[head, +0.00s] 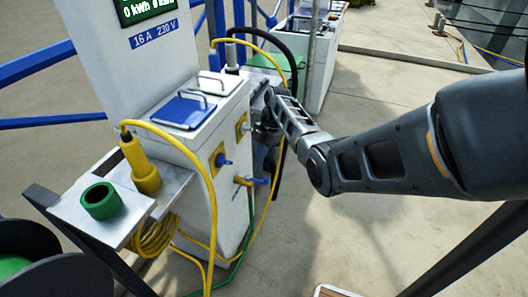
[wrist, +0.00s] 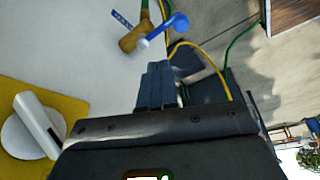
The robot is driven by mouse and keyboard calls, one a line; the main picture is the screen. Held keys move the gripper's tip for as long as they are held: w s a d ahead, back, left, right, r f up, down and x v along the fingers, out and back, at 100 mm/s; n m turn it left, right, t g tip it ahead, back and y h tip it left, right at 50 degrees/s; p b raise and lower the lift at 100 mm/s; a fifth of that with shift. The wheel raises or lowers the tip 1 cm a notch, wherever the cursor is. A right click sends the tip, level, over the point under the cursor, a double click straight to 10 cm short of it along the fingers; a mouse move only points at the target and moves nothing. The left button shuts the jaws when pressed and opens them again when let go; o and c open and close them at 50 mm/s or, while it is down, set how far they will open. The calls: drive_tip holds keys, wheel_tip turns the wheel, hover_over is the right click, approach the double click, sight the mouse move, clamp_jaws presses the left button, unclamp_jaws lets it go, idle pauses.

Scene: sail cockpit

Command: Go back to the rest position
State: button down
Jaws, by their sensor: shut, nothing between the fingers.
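My arm reaches in from the right in the head view. My gripper is at the right side of the white service pedestal (head: 185,165), partly hidden by the arm and pedestal. In the wrist view my gripper (wrist: 158,78) shows with its fingers together and empty. They point toward the brass tap with a blue lever (wrist: 165,30) and look apart from it. A round white switch with a lever (wrist: 32,130) on a yellow plate (wrist: 62,105) is left of the fingers. The tap (head: 243,181) also shows in the head view.
A yellow plug (head: 140,165) and a green ring (head: 101,201) are on the metal shelf (head: 77,210). Yellow cable hangs in loops around the pedestal. Blue railings (head: 50,65) stand behind. A second pedestal (head: 318,65) stands farther back. Pale floor (head: 375,235) to the right is mostly clear.

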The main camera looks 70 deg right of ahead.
drive_tip(key=shift+r, duration=0.1)
drive_tip(key=w+a+f+m+h, duration=0.1)
drive_tip(key=a+f+m, duration=0.1)
drive_tip(key=a+f, duration=0.65)
drive_tip(key=s+a+f+m+t+h+p, duration=0.15)
drive_tip(key=s+a, duration=0.25)
drive_tip(key=a, duration=0.7)
drive_tip(key=s+a+f+m+t+h, duration=0.1)
drive_tip(key=s+a+m+t+h, duration=0.2)
drive_tip(key=a, duration=0.8)
drive_tip(key=s+a+r+m+t, duration=0.4)
drive_tip(key=s+a+r, duration=0.5)
drive_tip(key=s+r, duration=0.45)
drive_tip(key=s+a+r+m+t+y, duration=0.1)
drive_tip(key=s+r, duration=0.3)
drive_tip(key=r, duration=0.7)
drive_tip(key=s+a+r+m+t+y, duration=0.1)
drive_tip(key=s+r+t, duration=0.2)
drive_tip(key=r, duration=0.8)
drive_tip(key=shift+s+a+p, duration=0.35)
drive_tip(key=shift+s, duration=0.1)
drive_tip(key=shift+t, duration=0.25)
